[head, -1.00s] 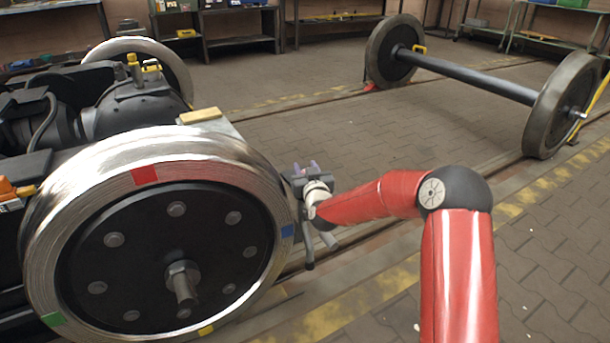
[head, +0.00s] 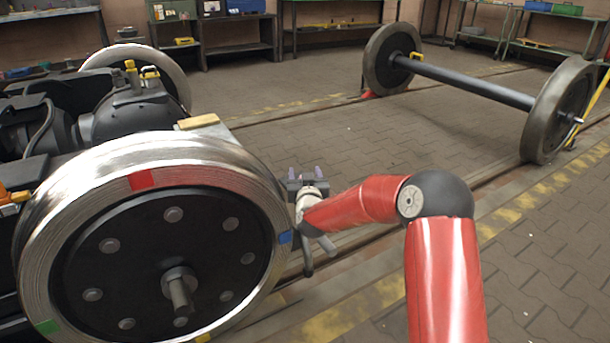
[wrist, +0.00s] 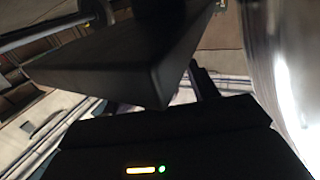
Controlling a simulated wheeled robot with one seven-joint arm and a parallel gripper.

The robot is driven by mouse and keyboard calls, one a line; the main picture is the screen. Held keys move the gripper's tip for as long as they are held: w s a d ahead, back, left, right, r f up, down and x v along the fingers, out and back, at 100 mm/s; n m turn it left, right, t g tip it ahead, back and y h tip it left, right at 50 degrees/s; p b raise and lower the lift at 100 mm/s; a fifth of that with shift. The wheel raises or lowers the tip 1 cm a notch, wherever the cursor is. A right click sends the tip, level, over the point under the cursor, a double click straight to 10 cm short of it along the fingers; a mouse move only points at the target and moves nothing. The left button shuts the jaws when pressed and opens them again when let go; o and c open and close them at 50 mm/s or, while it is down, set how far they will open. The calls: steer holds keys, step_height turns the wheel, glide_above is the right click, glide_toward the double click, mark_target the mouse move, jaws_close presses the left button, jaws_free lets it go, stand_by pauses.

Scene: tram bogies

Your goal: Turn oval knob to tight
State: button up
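No oval knob can be made out in either view. My gripper (head: 305,174) is just right of the large steel wheel's rim in the head view. Its two purplish fingertips stand apart with nothing visible between them. In the wrist view my gripper's dark body fills the bottom, with a yellow and a green light. A dark, blocky part (wrist: 120,70) crosses that view in front of it and hides much between the fingers. The view is dim and blurred.
The large wheel (head: 225,160) with coloured rim marks stands close left of my gripper; its bright surface fills the wrist view's right edge. A wooden block (head: 198,121) lies behind the wheel. A loose wheelset (head: 470,82) stands at the back right. Paved floor between is clear.

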steer(key=s, duration=0.2)
steer(key=s+d, duration=0.1)
steer(key=s, duration=0.4)
steer(key=shift+s+d, duration=0.15)
steer(key=shift+s, duration=0.2)
